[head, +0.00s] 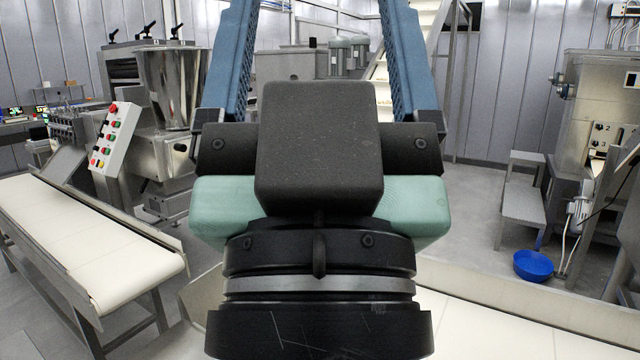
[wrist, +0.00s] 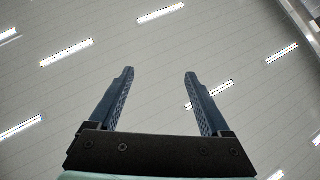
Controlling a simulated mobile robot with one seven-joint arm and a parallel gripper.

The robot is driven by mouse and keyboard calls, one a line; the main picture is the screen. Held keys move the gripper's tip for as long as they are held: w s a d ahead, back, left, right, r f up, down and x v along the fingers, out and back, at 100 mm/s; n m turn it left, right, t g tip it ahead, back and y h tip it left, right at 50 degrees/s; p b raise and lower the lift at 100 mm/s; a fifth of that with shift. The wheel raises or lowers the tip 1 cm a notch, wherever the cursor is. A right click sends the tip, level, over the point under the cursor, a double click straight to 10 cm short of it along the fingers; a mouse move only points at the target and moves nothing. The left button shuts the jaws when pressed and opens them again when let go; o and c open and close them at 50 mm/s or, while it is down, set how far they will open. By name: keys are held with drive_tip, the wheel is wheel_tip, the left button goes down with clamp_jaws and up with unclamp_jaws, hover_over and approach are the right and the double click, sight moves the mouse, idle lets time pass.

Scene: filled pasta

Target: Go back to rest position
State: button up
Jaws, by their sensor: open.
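My gripper (wrist: 159,74) is open, with its two blue ridged fingers spread wide apart and nothing between them. In the wrist view it points toward a ceiling with long bright lamps. In the head view my gripper and wrist stand upright close in front of the camera and fill the middle of the picture. The fingertips run out of the top of the head view. My wrist hides much of what lies behind it.
A conveyor with a pale belt (head: 85,240) stands at the left, beside a steel machine with a hopper (head: 172,85). Another pale surface (head: 500,325) runs below right. A blue bowl (head: 533,265) sits on the floor near a metal step stool (head: 522,200). Stairs (head: 405,45) rise behind.

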wheel_tip(320, 180, up, 16)
drive_tip(key=p, duration=1.3)
